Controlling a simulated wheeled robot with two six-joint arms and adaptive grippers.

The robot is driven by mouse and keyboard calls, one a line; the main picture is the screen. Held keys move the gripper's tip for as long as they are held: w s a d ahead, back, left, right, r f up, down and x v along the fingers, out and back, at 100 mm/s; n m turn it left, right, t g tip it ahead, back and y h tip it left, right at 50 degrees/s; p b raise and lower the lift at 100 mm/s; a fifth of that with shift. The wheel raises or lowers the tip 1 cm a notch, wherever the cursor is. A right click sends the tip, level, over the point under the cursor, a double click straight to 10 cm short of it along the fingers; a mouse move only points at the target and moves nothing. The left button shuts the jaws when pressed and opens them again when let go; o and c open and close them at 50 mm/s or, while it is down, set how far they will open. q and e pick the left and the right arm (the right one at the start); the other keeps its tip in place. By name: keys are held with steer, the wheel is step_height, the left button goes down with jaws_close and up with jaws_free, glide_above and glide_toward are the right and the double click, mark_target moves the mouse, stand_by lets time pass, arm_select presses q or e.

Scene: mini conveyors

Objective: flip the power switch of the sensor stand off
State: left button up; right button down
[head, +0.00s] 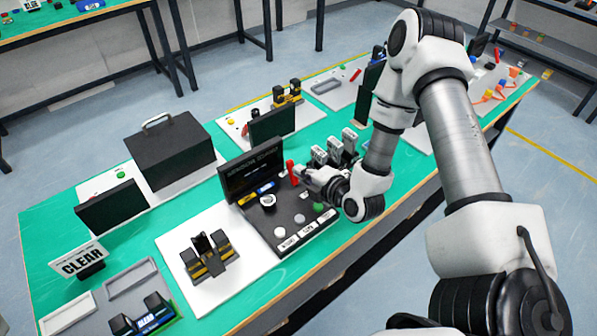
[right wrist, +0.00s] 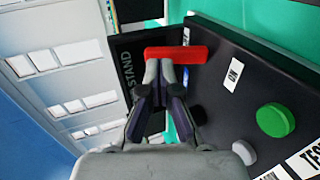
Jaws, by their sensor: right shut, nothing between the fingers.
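The sensor stand is a black control panel (head: 262,226) with a dark upright screen (head: 252,172), standing on the green table. Its power switch is a red lever (head: 291,168) at the panel's far right edge. In the right wrist view the red lever (right wrist: 185,54) lies across my fingertips, and a white ON label (right wrist: 233,75) sits beside it. My right gripper (head: 297,172) is shut and empty; its fingertips (right wrist: 165,68) are at the lever, seeming to touch it. The lever's base is partly hidden by the fingers. My left gripper is not in view.
A green button (head: 318,208) and pale buttons sit on the panel's front part. A white board with a black-and-yellow device (head: 209,256) lies to the left. Small grey-white units (head: 335,146) stand close behind my right gripper. A dark box (head: 170,150) is farther left.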

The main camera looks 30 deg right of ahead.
mark_target(292, 165)
steer(key=shift+x, duration=0.8)
steer(key=shift+w, duration=0.45)
steer(key=shift+w+r+p, duration=0.1)
steer(key=shift+w+p, duration=0.2)
steer(key=shift+p, duration=0.15)
steer(key=shift+s, duration=0.1)
steer(key=shift+s+f, duration=0.35)
steer(key=shift+f, duration=0.1)
